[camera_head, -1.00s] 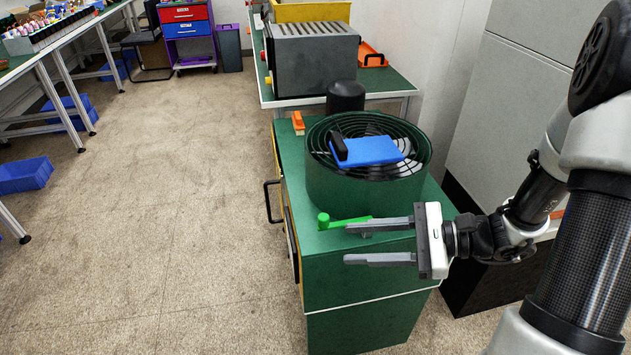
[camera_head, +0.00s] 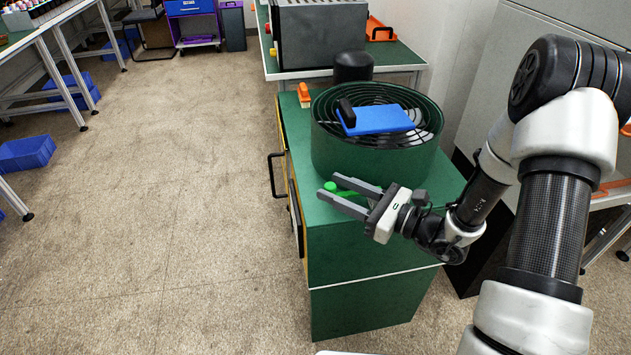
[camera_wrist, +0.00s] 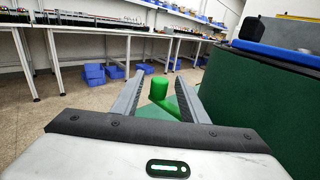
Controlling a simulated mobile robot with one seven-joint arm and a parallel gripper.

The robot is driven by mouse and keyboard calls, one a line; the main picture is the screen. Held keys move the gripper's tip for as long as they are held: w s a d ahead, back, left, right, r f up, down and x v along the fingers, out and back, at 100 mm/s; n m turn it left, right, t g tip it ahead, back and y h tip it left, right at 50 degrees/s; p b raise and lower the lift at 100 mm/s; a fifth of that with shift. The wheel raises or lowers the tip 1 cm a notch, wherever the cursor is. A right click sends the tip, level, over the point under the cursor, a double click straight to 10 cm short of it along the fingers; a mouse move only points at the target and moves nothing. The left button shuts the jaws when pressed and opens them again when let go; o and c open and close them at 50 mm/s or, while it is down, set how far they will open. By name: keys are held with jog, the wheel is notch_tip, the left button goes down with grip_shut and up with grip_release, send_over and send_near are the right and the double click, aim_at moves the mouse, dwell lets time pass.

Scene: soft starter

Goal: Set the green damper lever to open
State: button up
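The green damper lever (camera_head: 331,186) is low on the front of the green cabinet top, beside the round fan housing (camera_head: 375,158). Its knob (camera_wrist: 158,88) stands upright between my fingers in the wrist view, with its arm (camera_wrist: 172,106) running to the lower right. My gripper (camera_head: 342,195) is open, with one finger on each side of the lever. A gap shows between the knob and the left finger; the right finger is close to the lever arm, and I cannot tell whether they touch. The lever's pivot end is hidden behind my gripper.
A blue block (camera_head: 378,119) with a black handle lies on the fan grille. An orange-handled item (camera_head: 304,95) is at the cabinet's back left. A black handle (camera_head: 275,174) sticks out from the cabinet's left side. The floor left of the cabinet is clear.

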jog(key=x, duration=0.6)
jog(key=shift+r, duration=0.1)
